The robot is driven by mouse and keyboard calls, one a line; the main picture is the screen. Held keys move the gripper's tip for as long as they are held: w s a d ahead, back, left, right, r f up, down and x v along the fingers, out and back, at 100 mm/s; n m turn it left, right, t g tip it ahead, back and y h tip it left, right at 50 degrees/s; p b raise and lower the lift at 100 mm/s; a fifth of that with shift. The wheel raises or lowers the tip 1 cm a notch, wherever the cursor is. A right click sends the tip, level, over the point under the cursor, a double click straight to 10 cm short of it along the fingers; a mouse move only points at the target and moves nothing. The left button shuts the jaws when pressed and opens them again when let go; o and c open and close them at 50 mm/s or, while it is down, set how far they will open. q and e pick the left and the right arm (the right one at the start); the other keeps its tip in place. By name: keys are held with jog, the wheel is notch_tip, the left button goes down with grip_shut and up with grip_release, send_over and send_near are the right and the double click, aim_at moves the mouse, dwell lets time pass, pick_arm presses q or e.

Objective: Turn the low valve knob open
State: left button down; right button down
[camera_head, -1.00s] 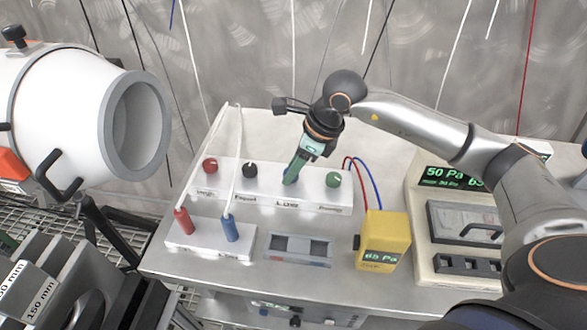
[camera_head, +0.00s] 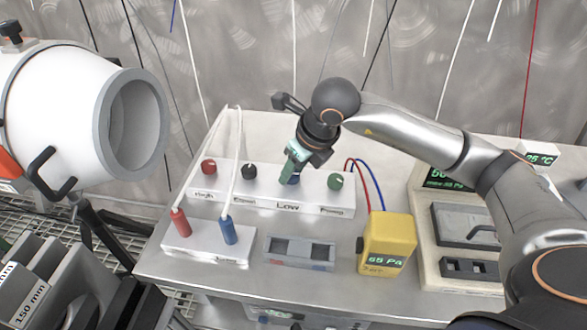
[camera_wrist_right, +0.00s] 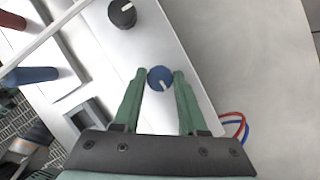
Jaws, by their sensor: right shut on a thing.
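The low valve knob is blue with a white pointer mark. In the right wrist view the low knob (camera_wrist_right: 160,78) sits between the tips of my green right gripper fingers (camera_wrist_right: 159,80). In the head view the low knob (camera_head: 294,180) is mostly hidden behind my right gripper (camera_head: 288,177), above the "Low" label on the white valve block (camera_head: 244,203). My right gripper is shut on the knob from above. The pointer lies aslant toward the lower right in the wrist view. My left gripper is not in view.
A yellow gauge (camera_head: 387,240) reads 65 Pa. Red and blue plugs with white hoses (camera_head: 238,150) are at the left.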

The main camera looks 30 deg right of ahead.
jog(key=shift+c, duration=2.2)
grip_release()
jog(key=shift+r, duration=0.1)
jog(key=p+v, duration=0.1)
jog(key=v, duration=1.1)
jog(key=shift+r, duration=0.2)
